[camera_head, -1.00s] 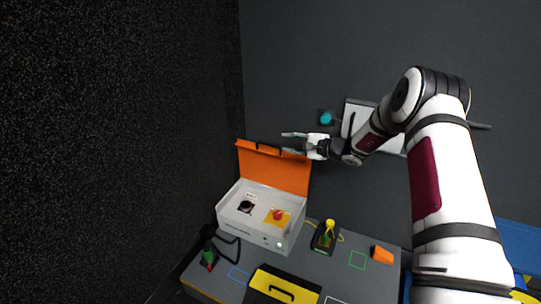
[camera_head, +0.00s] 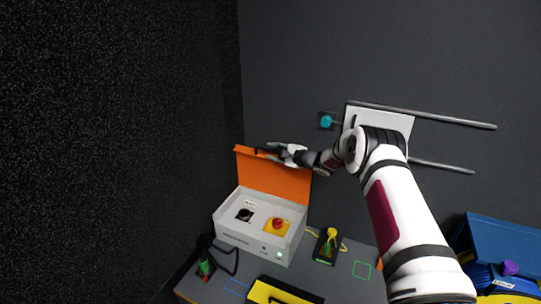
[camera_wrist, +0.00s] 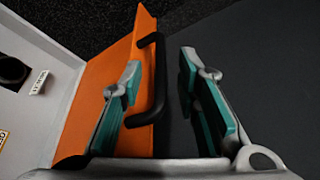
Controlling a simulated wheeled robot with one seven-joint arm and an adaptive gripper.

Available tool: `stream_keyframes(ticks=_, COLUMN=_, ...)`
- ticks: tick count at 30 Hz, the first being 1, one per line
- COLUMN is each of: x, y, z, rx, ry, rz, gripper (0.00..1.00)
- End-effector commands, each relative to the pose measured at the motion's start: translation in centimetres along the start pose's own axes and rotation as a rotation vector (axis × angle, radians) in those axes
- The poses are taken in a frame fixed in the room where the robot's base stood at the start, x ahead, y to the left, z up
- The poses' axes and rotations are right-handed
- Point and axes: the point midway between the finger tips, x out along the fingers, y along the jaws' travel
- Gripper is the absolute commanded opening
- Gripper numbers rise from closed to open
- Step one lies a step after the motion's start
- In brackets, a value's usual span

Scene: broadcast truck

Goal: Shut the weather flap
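The weather flap (camera_head: 275,178) is an orange panel standing upright, open, at the back of a light grey box (camera_head: 240,240). My gripper (camera_head: 270,150) is at the flap's top edge, reaching in from the right. In the wrist view my gripper (camera_wrist: 160,70) is open, with teal-padded fingers apart. The orange flap (camera_wrist: 95,100) lies behind the left finger, and its black handle (camera_wrist: 158,85) shows between the two fingers. The right finger is over the dark background. I cannot tell whether either finger touches the flap.
The box top has a black round part (camera_head: 244,215) and a red button on a yellow plate (camera_head: 277,224). A yellow-topped item (camera_head: 331,236) stands right of the box. A wall panel with rails (camera_head: 440,117) is behind my arm. A blue bin (camera_head: 505,245) is at right.

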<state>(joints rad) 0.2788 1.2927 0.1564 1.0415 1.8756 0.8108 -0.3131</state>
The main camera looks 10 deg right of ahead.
Motion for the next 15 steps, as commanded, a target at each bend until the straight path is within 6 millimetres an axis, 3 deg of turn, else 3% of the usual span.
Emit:
stream_keyframes(ticks=6, x=1.8, y=0.1, z=-0.1, rx=-0.001, ry=0.0, rz=0.001, gripper=0.3)
stream_keyframes(ticks=15, x=2.2, y=-0.1, z=0.0, rx=-0.001, ry=0.0, rz=0.0, gripper=0.3)
